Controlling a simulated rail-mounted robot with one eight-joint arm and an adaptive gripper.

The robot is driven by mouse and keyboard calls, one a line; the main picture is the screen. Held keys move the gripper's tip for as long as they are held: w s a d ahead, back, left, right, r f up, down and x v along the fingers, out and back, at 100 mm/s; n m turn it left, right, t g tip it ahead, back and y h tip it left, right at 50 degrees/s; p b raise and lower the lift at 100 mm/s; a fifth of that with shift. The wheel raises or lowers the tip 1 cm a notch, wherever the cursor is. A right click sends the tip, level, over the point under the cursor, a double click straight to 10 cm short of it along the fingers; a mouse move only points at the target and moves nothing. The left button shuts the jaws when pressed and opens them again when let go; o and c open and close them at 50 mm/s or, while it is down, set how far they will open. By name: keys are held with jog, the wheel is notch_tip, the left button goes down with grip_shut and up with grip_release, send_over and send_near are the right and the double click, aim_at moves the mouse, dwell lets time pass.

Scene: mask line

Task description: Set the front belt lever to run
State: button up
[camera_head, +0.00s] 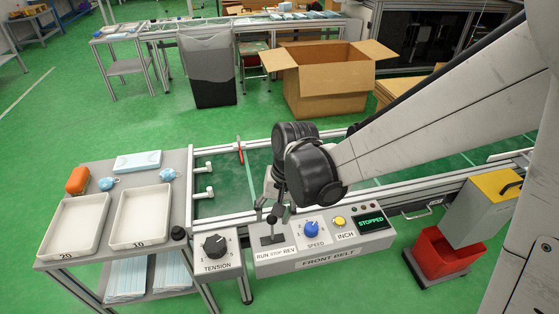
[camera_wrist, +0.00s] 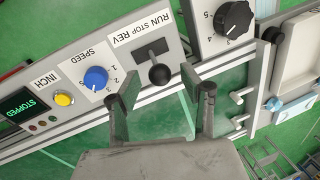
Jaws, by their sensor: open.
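In the wrist view the lever knob (camera_wrist: 160,75) shows near the middle of the slot. The display (camera_head: 371,223) reads STOPPED, also in the wrist view (camera_wrist: 24,107).
A blue speed knob (camera_head: 312,228) and a yellow inch button (camera_head: 339,221) sit right of the lever. The tension knob (camera_head: 215,245) is on a separate box to the left. Trays (camera_head: 141,242) lie on the left table; the conveyor is behind the panel.

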jog(key=shift+a+f, duration=0.2)
jog(key=shift+f, duration=0.75)
grip_shut()
